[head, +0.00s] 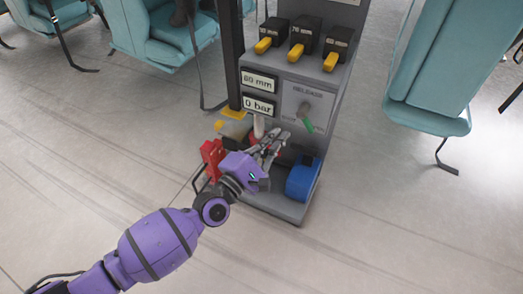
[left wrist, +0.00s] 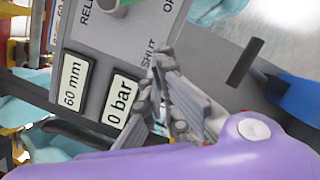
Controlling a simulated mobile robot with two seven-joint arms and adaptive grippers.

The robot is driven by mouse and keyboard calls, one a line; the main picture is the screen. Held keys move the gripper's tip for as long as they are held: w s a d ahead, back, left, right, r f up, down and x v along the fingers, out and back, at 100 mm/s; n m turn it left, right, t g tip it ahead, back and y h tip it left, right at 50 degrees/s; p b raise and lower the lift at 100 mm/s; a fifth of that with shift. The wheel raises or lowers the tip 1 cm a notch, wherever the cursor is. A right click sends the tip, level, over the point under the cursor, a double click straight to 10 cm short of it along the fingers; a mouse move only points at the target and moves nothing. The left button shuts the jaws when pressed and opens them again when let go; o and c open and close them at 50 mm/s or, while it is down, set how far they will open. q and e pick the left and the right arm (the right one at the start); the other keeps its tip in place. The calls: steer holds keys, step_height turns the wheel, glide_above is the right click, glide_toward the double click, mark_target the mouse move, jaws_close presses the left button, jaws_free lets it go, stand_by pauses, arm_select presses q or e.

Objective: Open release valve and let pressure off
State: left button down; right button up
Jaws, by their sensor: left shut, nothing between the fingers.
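The release valve (head: 304,109) is a round grey knob with a green-tipped lever on the machine's front plate marked RELEASE. In the head view its green tip points down and right; the small labels there are hard to read. The left wrist view shows part of the valve's green lever (left wrist: 125,3) at the top edge, with SHUT and a cropped OP label nearby. The pressure display (head: 260,106) reads 0 bar, also in the left wrist view (left wrist: 119,101). My left gripper (head: 277,141) is shut and empty, just below the valve plate. My right gripper is out of view.
A 60 mm display (head: 259,81) sits above the pressure display. Several yellow-handled levers (head: 300,47) top the machine. A red part (head: 212,159) and a blue cylinder (head: 303,180) flank my left gripper low down. Teal seats (head: 432,70) stand around; the grey floor in front is clear.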

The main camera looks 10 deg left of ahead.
mark_target(307, 119)
arm_select(q)
steer(key=d+r+p, duration=0.1)
steer(key=d+r, duration=0.1)
steer(key=d, duration=0.1)
steer(key=shift+s+r+p, duration=0.1)
steer(key=shift+r+p, duration=0.05)
steer(key=shift+p, duration=0.15)
steer(key=shift+d+r, duration=0.1)
steer(key=shift+d, duration=0.05)
steer(key=shift+s+d, duration=0.1)
steer(key=shift+d, duration=0.05)
steer(key=d+n, duration=0.1)
steer(key=n+b, duration=0.1)
steer(key=shift+s+d+r+n+t, duration=0.1)
steer(key=shift+s+d+n+t, duration=0.2)
steer(key=shift+d+n, duration=0.1)
